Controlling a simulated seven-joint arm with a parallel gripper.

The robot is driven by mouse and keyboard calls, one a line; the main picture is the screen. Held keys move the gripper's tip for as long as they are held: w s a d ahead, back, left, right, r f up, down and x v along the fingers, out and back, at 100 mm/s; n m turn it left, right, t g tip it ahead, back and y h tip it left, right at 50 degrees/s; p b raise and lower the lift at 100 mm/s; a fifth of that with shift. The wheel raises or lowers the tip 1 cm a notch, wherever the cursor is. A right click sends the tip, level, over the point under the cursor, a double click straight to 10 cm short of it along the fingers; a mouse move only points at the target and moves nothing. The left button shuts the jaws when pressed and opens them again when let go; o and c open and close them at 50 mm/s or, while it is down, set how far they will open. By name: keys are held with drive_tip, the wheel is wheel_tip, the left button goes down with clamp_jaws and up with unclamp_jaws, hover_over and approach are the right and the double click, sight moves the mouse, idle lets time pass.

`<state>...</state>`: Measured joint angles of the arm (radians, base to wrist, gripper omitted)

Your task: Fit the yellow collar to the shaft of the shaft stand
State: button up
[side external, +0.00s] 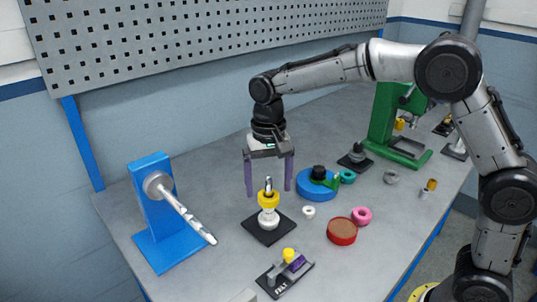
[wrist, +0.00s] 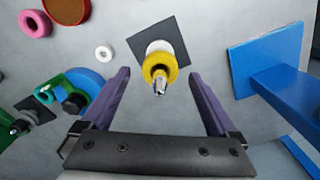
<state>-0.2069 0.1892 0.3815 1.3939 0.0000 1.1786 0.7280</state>
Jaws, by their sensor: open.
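The yellow collar (side external: 268,199) is around the upright metal shaft (side external: 268,184) of a stand with a dark square base (side external: 254,229). It sits on top of a white rounded part (side external: 268,219), and the shaft tip sticks out above it. In the wrist view the collar (wrist: 153,70) lies between the purple fingers, with the metal tip in front of it. My gripper (side external: 268,192) is open and points down over this stand, one finger on each side. The fingers look apart from the collar, and nothing is held.
A blue stand (side external: 152,205) with a long stepped metal shaft (side external: 188,215) is at the left. A purple-and-yellow fixture (side external: 288,268) is in front. A blue disc (side external: 314,190), a red-brown disc (side external: 342,232), a pink ring (side external: 362,215) and a small white ring (side external: 309,212) lie right. A green press (side external: 384,125) stands behind.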

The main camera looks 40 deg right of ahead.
wheel_tip(320, 180, up, 11)
drive_tip(key=shift+f, duration=0.15)
drive_tip(key=shift+r, duration=0.3)
drive_tip(key=shift+d+r, duration=0.2)
drive_tip(key=shift+r, duration=0.1)
drive_tip(key=s+d+r+t, duration=0.2)
drive_tip(key=s+d+r, duration=0.1)
drive_tip(key=s, duration=0.5)
drive_tip(key=s+d+r+t, duration=0.1)
drive_tip(key=s+d+r, duration=0.25)
drive_tip(key=s, duration=0.45)
drive_tip(key=s+d+f+n+t, duration=0.2)
drive_tip(key=s+f+n, duration=0.4)
drive_tip(key=s+f, duration=0.4)
wheel_tip(320, 180, down, 3)
drive_tip(key=shift+s+r+t, duration=0.1)
drive_tip(key=shift+s+t, duration=0.1)
drive_tip(key=shift+t, duration=0.1)
